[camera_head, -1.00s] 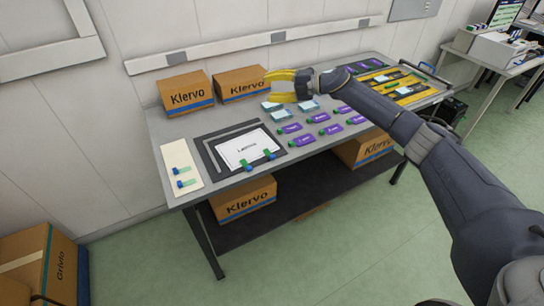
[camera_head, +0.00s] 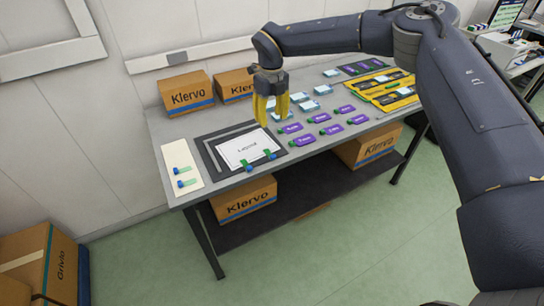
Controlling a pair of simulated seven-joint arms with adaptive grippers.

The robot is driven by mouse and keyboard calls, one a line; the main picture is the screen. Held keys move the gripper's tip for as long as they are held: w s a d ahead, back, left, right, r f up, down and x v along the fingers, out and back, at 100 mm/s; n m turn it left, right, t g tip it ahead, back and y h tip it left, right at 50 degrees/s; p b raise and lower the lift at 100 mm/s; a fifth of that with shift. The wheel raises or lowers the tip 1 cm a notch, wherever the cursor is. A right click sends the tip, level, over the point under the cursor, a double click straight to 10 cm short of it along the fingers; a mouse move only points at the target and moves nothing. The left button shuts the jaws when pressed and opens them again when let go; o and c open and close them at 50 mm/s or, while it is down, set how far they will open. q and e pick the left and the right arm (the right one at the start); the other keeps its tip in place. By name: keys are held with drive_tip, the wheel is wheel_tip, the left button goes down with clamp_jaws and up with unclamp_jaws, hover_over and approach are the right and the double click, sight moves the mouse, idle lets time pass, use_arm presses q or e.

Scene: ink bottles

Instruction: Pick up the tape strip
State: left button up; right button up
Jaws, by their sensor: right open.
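Small blue-and-green pieces, which look like tape strips, lie in two places on the table. An upper piece (camera_head: 182,170) and a lower piece (camera_head: 182,183) are on the cream card at the left. Two more, a left piece (camera_head: 248,165) and a right piece (camera_head: 271,154), sit at the lower edge of the white sheet (camera_head: 240,148) on the dark board. My right gripper (camera_head: 270,116) has yellow fingers pointing down, apart and empty. It hangs above the upper right of the white sheet, in front of some pale blue items. My left gripper is not in view.
The grey table (camera_head: 215,183) carries the cream card (camera_head: 177,155), the dark board (camera_head: 209,156), several purple bottles (camera_head: 303,141) with green caps, and yellow-and-black trays (camera_head: 398,97). Cardboard boxes (camera_head: 187,96) stand along the back. My right arm spans above the table's right side.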

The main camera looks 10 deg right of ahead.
sight(272, 154)
wheel_tip(272, 154, down, 17)
drive_tip(key=shift+d+f, duration=0.15)
idle(0.9)
drive_tip(key=shift+c, duration=0.3)
drive_tip(key=c, duration=0.8)
